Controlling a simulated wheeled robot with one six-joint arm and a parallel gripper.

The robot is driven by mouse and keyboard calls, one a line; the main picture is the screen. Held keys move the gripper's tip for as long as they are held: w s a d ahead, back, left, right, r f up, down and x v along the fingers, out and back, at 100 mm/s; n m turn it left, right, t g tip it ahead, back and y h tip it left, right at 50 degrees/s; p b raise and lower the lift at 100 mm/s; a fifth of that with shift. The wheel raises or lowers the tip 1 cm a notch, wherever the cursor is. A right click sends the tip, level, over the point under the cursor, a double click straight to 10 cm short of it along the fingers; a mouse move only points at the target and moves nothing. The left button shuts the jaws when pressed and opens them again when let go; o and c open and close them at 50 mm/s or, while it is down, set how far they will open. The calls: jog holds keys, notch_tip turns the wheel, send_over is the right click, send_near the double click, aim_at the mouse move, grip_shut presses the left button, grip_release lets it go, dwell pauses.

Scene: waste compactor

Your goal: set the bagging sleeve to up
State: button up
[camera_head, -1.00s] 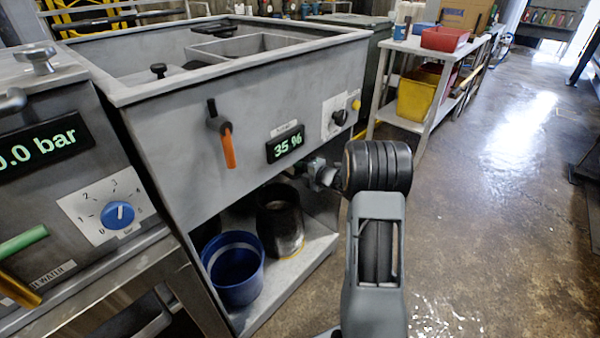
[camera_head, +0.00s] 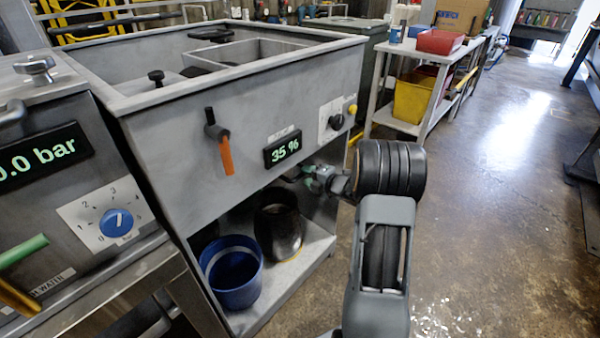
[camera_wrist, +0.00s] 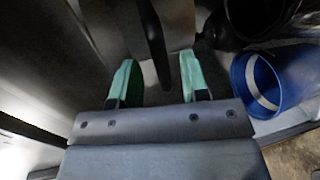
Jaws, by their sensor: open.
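The compactor (camera_head: 160,150) is a grey open-topped box on the left. On its front a lever (camera_head: 226,158) with an orange handle hangs down from a black pivot; no readable label marks it as the bagging sleeve. My gripper (camera_head: 299,174) is low in front of the box, right of the lever and just under the 35 % display, apart from the lever. In the wrist view my gripper (camera_wrist: 158,80) has its two green fingers spread. A dark bar (camera_wrist: 150,35) shows beyond the gap; I cannot tell what it is.
A blue bucket (camera_head: 240,292) and a dark container (camera_head: 289,240) stand on the shelf below. A black knob (camera_head: 336,122) is on the front's right side. A control panel with a blue dial (camera_head: 117,222) is at left. The floor at right is clear.

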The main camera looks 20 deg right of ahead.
jog(key=p+v, duration=0.1)
jog(key=v, duration=0.8)
